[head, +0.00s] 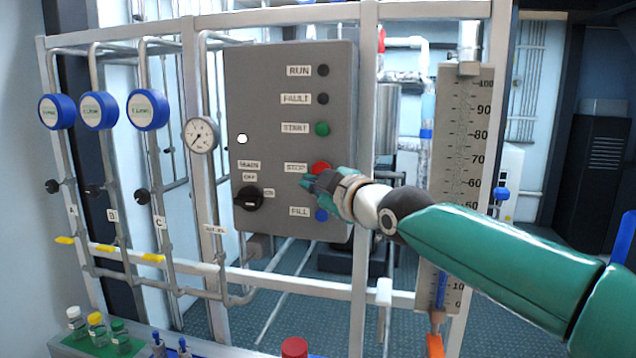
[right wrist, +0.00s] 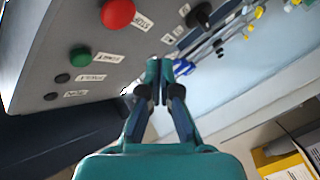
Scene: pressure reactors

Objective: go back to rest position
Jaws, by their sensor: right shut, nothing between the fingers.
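My right gripper (head: 308,185) is in front of the grey control panel (head: 285,110) in the head view, just below and left of the red STOP button (head: 320,169). Its arm comes in from the right and partly covers the panel's lower right. In the right wrist view the gripper (right wrist: 160,68) is shut and empty, its fingertips together. The red button (right wrist: 118,13) and green START button (right wrist: 80,56) show to its left in that view, apart from the fingers. I cannot tell whether the fingertips touch the panel. My left gripper is not in view.
Blue round gauges (head: 148,110) and a white dial (head: 201,135) are on pipes left of the panel. A scaled column (head: 463,130) stands right of it. Small capped bottles (head: 97,328) and a red cap (head: 294,347) sit at the bottom edge.

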